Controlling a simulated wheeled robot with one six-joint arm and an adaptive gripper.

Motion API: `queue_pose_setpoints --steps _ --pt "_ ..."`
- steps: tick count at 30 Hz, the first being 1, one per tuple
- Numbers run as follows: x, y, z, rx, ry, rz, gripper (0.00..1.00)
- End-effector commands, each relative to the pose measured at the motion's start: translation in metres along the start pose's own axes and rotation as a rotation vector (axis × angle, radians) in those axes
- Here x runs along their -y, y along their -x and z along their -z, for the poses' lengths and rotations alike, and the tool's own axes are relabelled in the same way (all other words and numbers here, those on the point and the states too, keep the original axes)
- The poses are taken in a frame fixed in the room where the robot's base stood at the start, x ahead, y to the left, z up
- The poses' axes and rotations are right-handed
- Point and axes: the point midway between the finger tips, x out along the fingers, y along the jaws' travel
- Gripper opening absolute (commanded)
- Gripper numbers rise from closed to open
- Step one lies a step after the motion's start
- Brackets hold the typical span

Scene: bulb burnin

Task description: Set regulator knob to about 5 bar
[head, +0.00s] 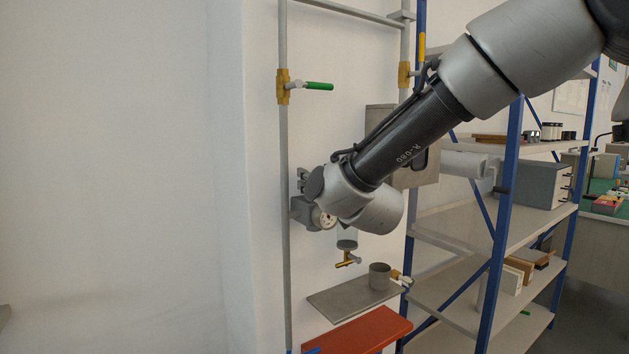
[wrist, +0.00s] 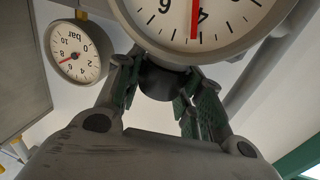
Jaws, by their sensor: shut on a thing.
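The regulator (head: 303,212) is a grey body on the wall pipe, left of my wrist in the head view. In the wrist view my gripper (wrist: 165,88) has its fingers on both sides of the dark regulator knob (wrist: 163,82) and is shut on it. A large white dial (wrist: 220,28) is cut off at the top edge, upside down, its red needle beside a 4. A small bar gauge (wrist: 77,52) hangs at the left, also inverted, its red needle toward the higher numbers, seemingly between 6 and 8. In the head view my wrist hides the knob.
A clear bowl (head: 347,242) with a brass drain tap (head: 346,260) is just below my wrist. A grey cup (head: 380,276) stands on a grey shelf (head: 335,302) above a red one (head: 365,332). A green-handled valve (head: 318,86) is above. Blue-post shelving (head: 499,205) stands right.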

Motion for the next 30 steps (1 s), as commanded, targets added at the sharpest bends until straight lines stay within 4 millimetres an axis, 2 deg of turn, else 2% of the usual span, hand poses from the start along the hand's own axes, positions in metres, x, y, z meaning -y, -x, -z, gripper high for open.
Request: queue_pose_setpoints --steps 12,27,28,30 --pt "0.0004 -0.0004 0.0004 -0.001 -0.002 -0.181 0.14" --pt "-0.0001 -0.0002 0.0001 -0.001 -0.003 -0.201 0.14" --pt "-0.0001 -0.0002 0.0000 -0.001 -0.003 -0.201 0.43" --pt "-0.0001 -0.0002 0.0001 -0.001 -0.003 -0.201 0.56"
